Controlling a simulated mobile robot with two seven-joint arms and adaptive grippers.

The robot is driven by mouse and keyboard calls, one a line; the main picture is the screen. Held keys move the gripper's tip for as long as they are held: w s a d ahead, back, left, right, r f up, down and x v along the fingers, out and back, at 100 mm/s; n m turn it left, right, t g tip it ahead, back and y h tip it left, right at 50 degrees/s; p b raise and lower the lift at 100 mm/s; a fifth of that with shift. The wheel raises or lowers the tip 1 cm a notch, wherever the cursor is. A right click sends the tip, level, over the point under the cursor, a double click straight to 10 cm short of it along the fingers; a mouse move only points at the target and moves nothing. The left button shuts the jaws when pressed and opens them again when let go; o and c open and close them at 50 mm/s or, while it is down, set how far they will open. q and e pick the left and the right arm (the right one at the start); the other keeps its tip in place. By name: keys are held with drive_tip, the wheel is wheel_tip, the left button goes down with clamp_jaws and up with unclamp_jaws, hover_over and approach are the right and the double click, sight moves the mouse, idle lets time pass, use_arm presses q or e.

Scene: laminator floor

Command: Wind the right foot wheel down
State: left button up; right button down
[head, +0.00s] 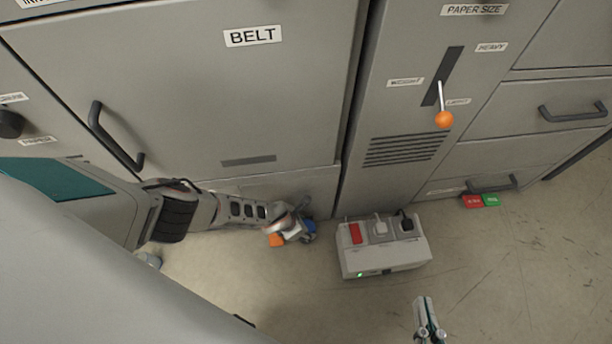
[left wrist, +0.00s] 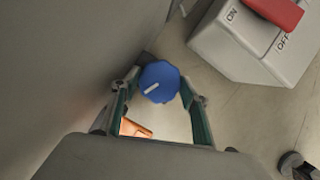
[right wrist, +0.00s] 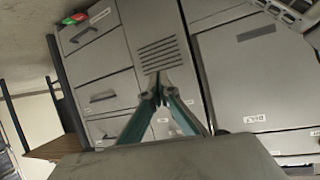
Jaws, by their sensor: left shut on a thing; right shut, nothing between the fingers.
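The right foot wheel (head: 310,227) is a small blue knob low at the right corner of the BELT cabinet, close to the floor. In the left wrist view the blue wheel (left wrist: 159,82) shows a white pointer line on its face. My left gripper (head: 293,225) reaches down to it, and its two fingers stand on either side of the wheel, shut on it. An orange part (left wrist: 135,128) shows between the fingers, below the wheel in that view. My right gripper (head: 430,331) is shut and empty over the floor at the bottom right; its tips meet in the right wrist view (right wrist: 158,82).
A grey power box (head: 384,258) with a red switch, plugs and a green light stands on the floor just right of the wheel. The cabinet front (head: 190,100) rises close behind my left gripper. A lever with an orange ball (head: 443,119) sticks out above. Floor at right is open.

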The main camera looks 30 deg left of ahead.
use_arm(q)
drive_tip(key=shift+s+a+f+m, duration=0.15)
drive_tip(key=shift+s+f+m, duration=0.15)
drive_tip(key=shift+m, duration=0.4)
drive_tip(key=o, duration=1.1)
drive_tip(key=shift+w+r, duration=0.1)
